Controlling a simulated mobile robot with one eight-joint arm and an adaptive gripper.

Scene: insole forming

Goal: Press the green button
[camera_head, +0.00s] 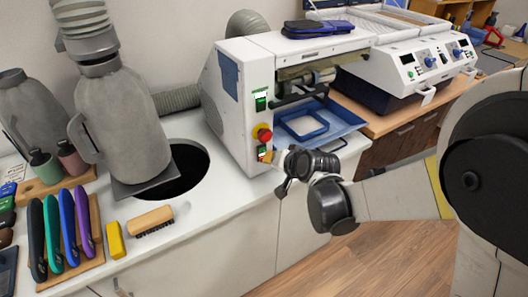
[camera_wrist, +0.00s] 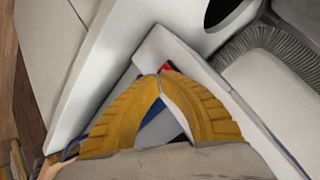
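The white machine (camera_head: 232,105) stands on the counter. Its front panel carries a green-lit part (camera_head: 261,100) at the top and a red knob on yellow (camera_head: 264,133) below. A small orange and green control (camera_head: 263,152) sits lowest, partly hidden by my gripper. I cannot tell for sure which green part is the button. My gripper (camera_head: 272,157) is at the panel's lower part, close to that control; contact cannot be told. In the wrist view, the yellow fingers (camera_wrist: 162,73) meet at their tips, with nothing seen held. A bit of red (camera_wrist: 167,66) shows just beyond the tips.
A blue tray (camera_head: 335,122) juts from the machine, right of my gripper. A grey hose (camera_head: 180,98) and a round counter hole (camera_head: 190,165) lie left. A brush (camera_head: 150,221), a yellow block (camera_head: 115,240) and coloured tools (camera_head: 68,228) occupy the front left counter.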

